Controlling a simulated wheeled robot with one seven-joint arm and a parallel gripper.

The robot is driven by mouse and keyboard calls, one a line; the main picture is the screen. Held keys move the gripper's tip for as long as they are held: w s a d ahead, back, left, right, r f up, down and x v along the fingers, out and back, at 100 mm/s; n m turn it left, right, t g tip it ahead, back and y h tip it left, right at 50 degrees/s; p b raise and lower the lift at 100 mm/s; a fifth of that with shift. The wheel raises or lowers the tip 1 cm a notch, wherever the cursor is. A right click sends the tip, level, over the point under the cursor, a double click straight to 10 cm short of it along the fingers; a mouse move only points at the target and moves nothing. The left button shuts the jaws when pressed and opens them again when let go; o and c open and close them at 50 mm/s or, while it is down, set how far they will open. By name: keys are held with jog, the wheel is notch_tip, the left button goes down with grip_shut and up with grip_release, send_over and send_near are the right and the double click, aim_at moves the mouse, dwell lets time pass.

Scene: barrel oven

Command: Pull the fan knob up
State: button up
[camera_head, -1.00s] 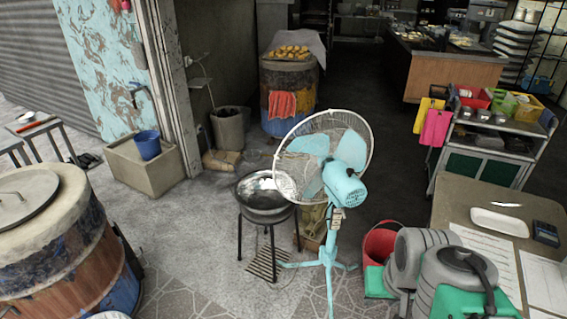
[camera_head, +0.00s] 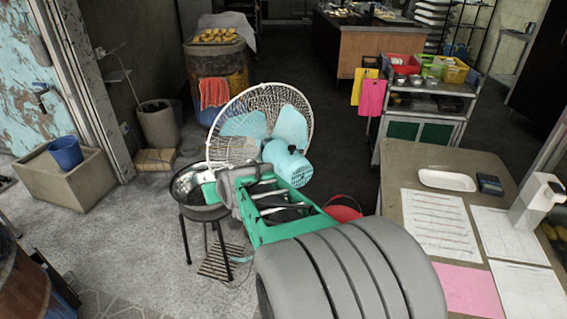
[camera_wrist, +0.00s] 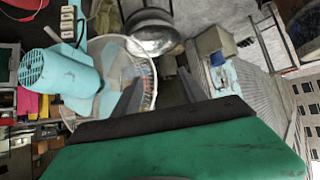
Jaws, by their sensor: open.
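The pale blue standing fan has its motor housing (camera_head: 288,163) just beyond my forearm, with its white wire cage (camera_head: 258,112) up and to the left. In the wrist view the motor housing (camera_wrist: 62,75) is at the left and a control box with white buttons (camera_wrist: 68,22) is on the stand. I cannot pick out the fan knob clearly in either view. My gripper (camera_wrist: 160,76) is open and empty, its two dark fingers apart. The housing lies to the left of the fingers in that view, not between them. In the head view my arm hides the fan's stand.
A metal wok (camera_head: 186,186) on a stand is left of my arm. A red bucket (camera_head: 343,209) is partly hidden behind my arm. A table (camera_head: 395,190) with papers is at the right, and a cart (camera_head: 420,115) stands behind it.

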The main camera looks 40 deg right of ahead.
jog(key=w+d+f+m+t+h+b, duration=0.2)
jog(key=d+f+b, duration=0.15)
jog(key=d, duration=0.75)
jog(key=m+t+h+b, duration=0.2)
jog(key=m+h+b, duration=0.1)
jog(key=h, duration=0.3)
send_near(293, 151)
jog(key=x, duration=0.4)
jog(key=shift+w+f, duration=0.2)
jog(key=x, duration=0.5)
jog(key=p+x, duration=0.1)
jog(key=x, duration=0.1)
jog(key=shift+w+d+r, duration=0.1)
jog(key=shift+d+r, duration=0.05)
jog(key=shift+r, duration=0.15)
grip_shut()
